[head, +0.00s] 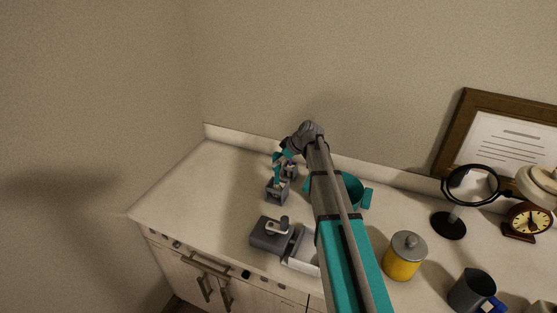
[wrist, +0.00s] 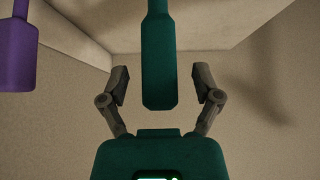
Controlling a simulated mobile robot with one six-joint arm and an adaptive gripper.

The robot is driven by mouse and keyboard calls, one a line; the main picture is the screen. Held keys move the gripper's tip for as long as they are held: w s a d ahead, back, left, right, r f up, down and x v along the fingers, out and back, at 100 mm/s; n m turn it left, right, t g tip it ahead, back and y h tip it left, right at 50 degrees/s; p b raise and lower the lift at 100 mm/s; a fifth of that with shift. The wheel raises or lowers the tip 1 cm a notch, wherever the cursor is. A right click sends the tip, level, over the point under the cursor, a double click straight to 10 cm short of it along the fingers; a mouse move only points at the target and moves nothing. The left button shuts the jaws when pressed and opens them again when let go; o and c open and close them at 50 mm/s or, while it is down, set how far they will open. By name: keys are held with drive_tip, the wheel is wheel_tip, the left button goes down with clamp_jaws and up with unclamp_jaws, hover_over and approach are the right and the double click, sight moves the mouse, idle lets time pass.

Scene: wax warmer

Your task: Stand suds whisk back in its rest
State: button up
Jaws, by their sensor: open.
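My gripper (wrist: 161,84) is open in the wrist view. The broad end of a teal handle (wrist: 158,62) hangs between its fingers, with a gap on both sides. The handle runs out of the top of the picture, so its other end is hidden and I cannot tell whether it is the suds whisk. In the head view my gripper (head: 281,165) is low over the back left of the counter, small and partly covered by my wrist. Small grey block-like holders (head: 277,191) stand right by it; I cannot tell which is the whisk's rest.
A purple handle (wrist: 17,50) is at the wrist view's left edge. On the counter (head: 190,200) are a grey appliance (head: 268,238), a teal pot (head: 352,190), a yellow jar (head: 403,260), a magnifier (head: 449,225), a clock (head: 527,221) and a mug (head: 470,291). The counter's left end is clear.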

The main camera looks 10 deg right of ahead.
drive_tip(key=shift+s+d+r, duration=0.1)
drive_tip(key=shift+d+r, duration=0.05)
drive_tip(key=shift+r, duration=0.1)
idle(0.4)
drive_tip(key=shift+s+d+r+p, duration=0.25)
drive_tip(key=shift+d+r+p, duration=0.1)
drive_tip(key=shift+r+p, duration=0.35)
drive_tip(key=shift+s+d+r+p, duration=0.25)
drive_tip(key=shift+d+r+p, duration=0.15)
drive_tip(key=shift+p, duration=0.25)
drive_tip(key=shift+p+v, duration=1.4)
drive_tip(key=shift+v, duration=0.35)
drive_tip(key=shift+s+d+r+p, duration=0.25)
drive_tip(key=shift+r+p, duration=0.1)
drive_tip(key=shift+r, duration=0.05)
idle(0.4)
